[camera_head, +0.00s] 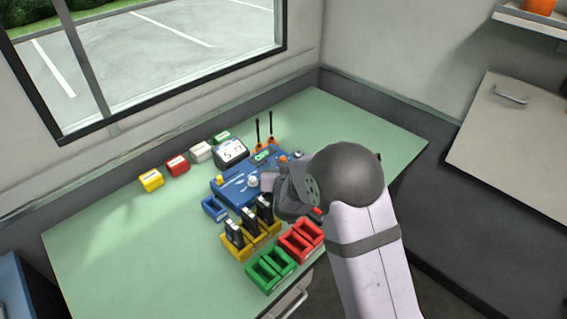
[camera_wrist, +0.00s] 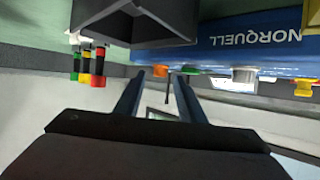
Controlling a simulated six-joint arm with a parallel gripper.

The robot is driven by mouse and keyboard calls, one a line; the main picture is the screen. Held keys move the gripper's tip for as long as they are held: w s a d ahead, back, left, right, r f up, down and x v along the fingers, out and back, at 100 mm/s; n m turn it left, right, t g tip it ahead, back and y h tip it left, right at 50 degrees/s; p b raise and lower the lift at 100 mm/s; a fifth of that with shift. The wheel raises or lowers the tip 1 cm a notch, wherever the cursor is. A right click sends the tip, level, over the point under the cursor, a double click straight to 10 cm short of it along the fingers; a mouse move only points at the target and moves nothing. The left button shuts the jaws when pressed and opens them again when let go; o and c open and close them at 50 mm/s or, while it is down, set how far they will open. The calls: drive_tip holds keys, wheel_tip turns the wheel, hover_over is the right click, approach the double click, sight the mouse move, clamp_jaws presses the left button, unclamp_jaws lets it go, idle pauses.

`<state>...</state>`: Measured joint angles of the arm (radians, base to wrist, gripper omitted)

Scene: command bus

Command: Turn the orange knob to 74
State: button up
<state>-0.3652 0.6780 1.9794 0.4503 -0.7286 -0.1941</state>
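The orange knob (camera_head: 283,158) stands at the right end of the blue panel (camera_head: 233,193) in the head view. In the wrist view an orange round part (camera_wrist: 160,71), which looks like this knob, appears beyond my fingertips and between them in the picture. My gripper (camera_wrist: 158,88) is open and seems empty, with its two dark fingers apart. I cannot tell how far it is from the knob. In the head view my wrist and arm cover the panel's near right side.
A white knob (camera_head: 252,182) and a yellow knob (camera_head: 220,180) are on the panel. Yellow bins with black parts, red bins (camera_head: 301,240) and green bins (camera_head: 270,270) stand in front. Coloured blocks (camera_head: 177,165) line the back. The table's left side (camera_head: 110,245) is clear.

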drive_tip(key=shift+b+v, duration=0.4)
drive_tip(key=shift+v, duration=2.55)
drive_tip(key=shift+w, duration=0.15)
drive_tip(key=shift+w+d+r+n+y+p, duration=0.2)
drive_tip(key=shift+w+d+n+y+p, duration=0.15)
drive_tip(key=shift+d+n+y, duration=0.15)
drive_tip(key=shift+w+d+r+n+y+p, duration=0.15)
drive_tip(key=shift+w+d+n+y+p, duration=0.15)
drive_tip(key=shift+d+n+y, duration=0.2)
drive_tip(key=shift+s+d+f+n+g+y+p, duration=0.15)
drive_tip(key=shift+s+d+f+n+g+y, duration=0.1)
drive_tip(key=shift+n+y, duration=0.2)
drive_tip(key=shift+s+d+f+n+g+y+p, duration=0.15)
drive_tip(key=shift+d+n+g+y, duration=0.15)
drive_tip(key=shift+y, duration=0.25)
drive_tip(key=shift+a, duration=0.1)
drive_tip(key=shift+w, duration=0.1)
drive_tip(key=shift+p+x, duration=0.7)
drive_tip(key=shift+x, duration=2.85)
